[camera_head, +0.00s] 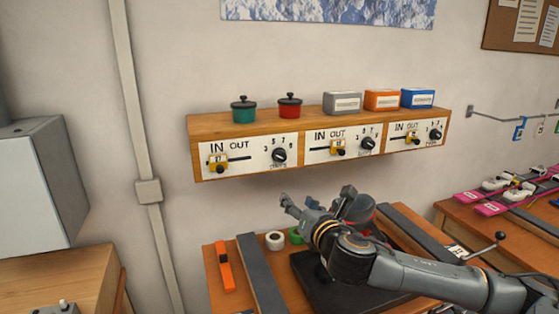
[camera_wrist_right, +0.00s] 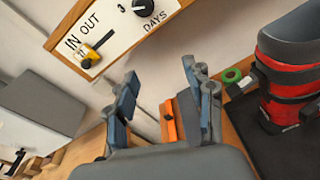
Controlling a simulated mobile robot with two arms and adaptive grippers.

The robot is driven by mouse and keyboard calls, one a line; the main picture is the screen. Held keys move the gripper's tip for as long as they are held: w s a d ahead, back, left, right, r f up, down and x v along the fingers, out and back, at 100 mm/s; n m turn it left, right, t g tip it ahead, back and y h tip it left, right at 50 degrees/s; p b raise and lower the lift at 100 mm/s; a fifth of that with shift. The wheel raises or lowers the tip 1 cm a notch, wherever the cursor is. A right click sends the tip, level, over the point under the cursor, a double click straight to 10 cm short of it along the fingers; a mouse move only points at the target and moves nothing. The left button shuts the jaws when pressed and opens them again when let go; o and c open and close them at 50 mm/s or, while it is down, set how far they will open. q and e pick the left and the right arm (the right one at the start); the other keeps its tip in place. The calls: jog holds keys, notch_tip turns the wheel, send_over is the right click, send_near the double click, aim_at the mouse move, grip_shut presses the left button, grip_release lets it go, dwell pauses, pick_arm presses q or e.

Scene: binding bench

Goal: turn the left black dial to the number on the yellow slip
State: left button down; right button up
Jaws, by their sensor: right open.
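The left black dial (camera_head: 279,155) is a round knob on the left white panel (camera_head: 241,171) of the wooden wall shelf. Printed numbers arc above it, too small to read surely. It also shows at the top of the right wrist view (camera_wrist_right: 144,5), above the word DAYS. A yellow piece (camera_head: 218,163) with small dark marks sits on the IN/OUT slot left of the dial; it also shows in the wrist view (camera_wrist_right: 89,59). I cannot read its marks surely. My right gripper (camera_head: 318,201) is open and empty, below the shelf and apart from the dial.
Two lidded pots, green (camera_head: 244,108) and red (camera_head: 289,105), and several small boxes stand on the shelf. Two similar panels lie to the right. The bench below holds an orange tool (camera_head: 225,266) and tape rolls (camera_head: 275,240). The wall before the left panel is clear.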

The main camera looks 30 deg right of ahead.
aim_at(282, 158)
notch_tip(282, 158, up, 5)
jog(key=w+d+n+t, duration=0.1)
jog(key=d+n, duration=0.1)
jog(key=n, duration=0.1)
jog(key=p+x, duration=0.2)
jog(key=x, duration=0.4)
jog(key=p+x, duration=0.2)
jog(key=x, duration=0.3)
jog(key=shift+w+a+r+p, duration=0.15)
jog(key=shift+w+p, duration=0.2)
jog(key=shift+w, duration=0.7)
jog(key=shift+c, duration=0.2)
grip_shut()
